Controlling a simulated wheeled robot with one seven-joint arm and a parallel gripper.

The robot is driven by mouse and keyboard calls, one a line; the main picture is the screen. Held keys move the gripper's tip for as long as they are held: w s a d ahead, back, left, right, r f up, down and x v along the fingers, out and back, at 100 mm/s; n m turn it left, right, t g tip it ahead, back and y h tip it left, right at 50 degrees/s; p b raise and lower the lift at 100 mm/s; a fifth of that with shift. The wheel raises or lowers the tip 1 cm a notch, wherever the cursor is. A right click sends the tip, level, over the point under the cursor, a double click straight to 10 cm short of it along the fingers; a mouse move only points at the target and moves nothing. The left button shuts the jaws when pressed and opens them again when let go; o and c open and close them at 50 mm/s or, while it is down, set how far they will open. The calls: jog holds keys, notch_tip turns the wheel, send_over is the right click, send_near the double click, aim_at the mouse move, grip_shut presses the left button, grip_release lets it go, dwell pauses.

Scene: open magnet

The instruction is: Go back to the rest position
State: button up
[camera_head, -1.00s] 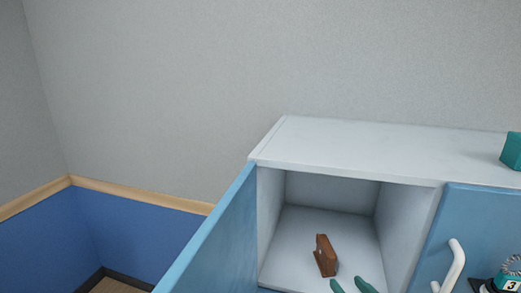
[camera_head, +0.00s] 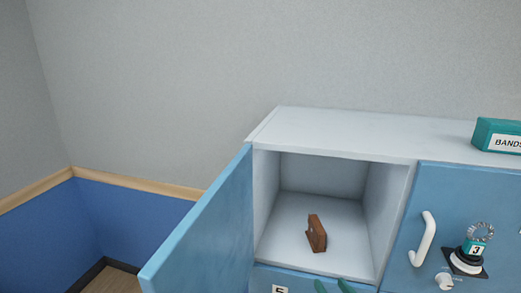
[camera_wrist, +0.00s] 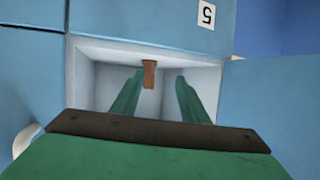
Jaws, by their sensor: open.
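A small brown block-like object (camera_head: 316,233) stands on the floor of the open compartment, apart from the fingers. It also shows in the wrist view as a brown piece (camera_wrist: 149,72) beyond the fingertips.
The light blue cabinet door (camera_head: 205,225) stands open to the left. A closed door with a white handle (camera_head: 424,238) and a dial lock (camera_head: 470,252) is at right. A teal box (camera_head: 497,135) sits on the cabinet top (camera_head: 345,133). Open floor shows at lower left.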

jog(key=s+a+f+m+h, duration=0.1)
jog(key=s+a+f+m, duration=0.1)
jog(key=s+a+f, duration=0.65)
jog(key=s+a+f+m+h, duration=0.25)
jog(key=s+f, duration=0.25)
jog(key=f, duration=0.7)
jog(key=s+a+n+y, duration=0.1)
jog(key=s+a+n, duration=0.1)
jog(key=s, duration=0.9)
jog(key=s+a+r+n+t+y, duration=0.1)
jog(key=s+a, duration=0.4)
jog(key=s, duration=0.5)
jog(key=shift+s+r+n+t, duration=0.3)
jog(key=shift+s+n, duration=0.1)
jog(key=shift+n, duration=0.25)
jog(key=shift+c, duration=1.1)
